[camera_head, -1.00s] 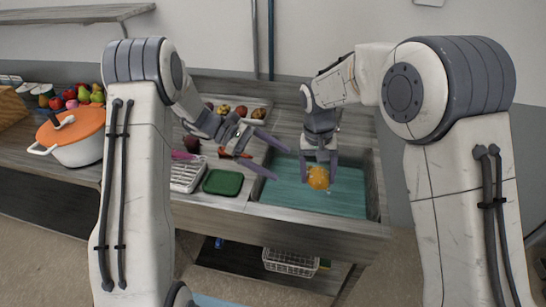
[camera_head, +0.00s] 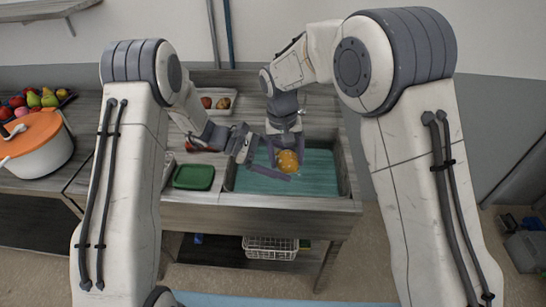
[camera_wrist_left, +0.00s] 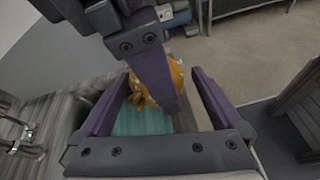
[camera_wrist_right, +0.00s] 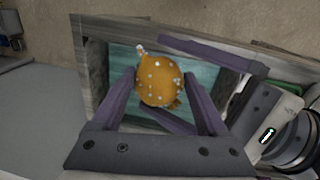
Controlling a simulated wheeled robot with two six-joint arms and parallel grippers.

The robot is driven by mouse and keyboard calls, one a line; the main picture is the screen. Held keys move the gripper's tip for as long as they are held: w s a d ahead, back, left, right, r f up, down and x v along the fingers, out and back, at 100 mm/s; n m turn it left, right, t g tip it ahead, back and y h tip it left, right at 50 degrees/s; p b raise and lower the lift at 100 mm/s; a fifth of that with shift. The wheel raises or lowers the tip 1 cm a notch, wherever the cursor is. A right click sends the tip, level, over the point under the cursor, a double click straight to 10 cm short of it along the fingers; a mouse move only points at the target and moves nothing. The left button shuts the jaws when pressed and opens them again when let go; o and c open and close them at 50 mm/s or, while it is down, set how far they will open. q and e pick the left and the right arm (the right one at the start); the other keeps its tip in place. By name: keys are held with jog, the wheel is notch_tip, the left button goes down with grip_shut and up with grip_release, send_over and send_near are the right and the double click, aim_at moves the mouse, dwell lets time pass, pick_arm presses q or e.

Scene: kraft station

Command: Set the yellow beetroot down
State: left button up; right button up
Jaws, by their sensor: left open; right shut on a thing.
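The yellow beetroot (camera_head: 288,160) is an orange-yellow round root with pale specks. My right gripper (camera_wrist_right: 160,77) is shut on it and holds it over the sink basin (camera_head: 318,183); the height above the bottom is hard to judge. My left gripper (camera_head: 272,163) is open, its fingers close around or beside the beetroot. In the left wrist view the beetroot (camera_wrist_left: 176,76) shows between the left fingers, partly hidden by a right gripper finger. In the right wrist view the beetroot (camera_wrist_right: 160,80) sits between the right fingers. Contact with the left fingers cannot be told.
A green tray (camera_head: 193,177) lies on the counter left of the sink. A white tray (camera_head: 217,102) with several roots stands behind. A white pot (camera_head: 38,155) with an orange lid and a fruit tray stand at far left. A wire basket (camera_head: 270,248) sits below.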

pick_arm(q)
jog(key=c, duration=1.3)
pick_arm(e)
jog(key=o, duration=1.1)
jog(key=shift+o, duration=1.2)
jog(key=shift+r, duration=0.1)
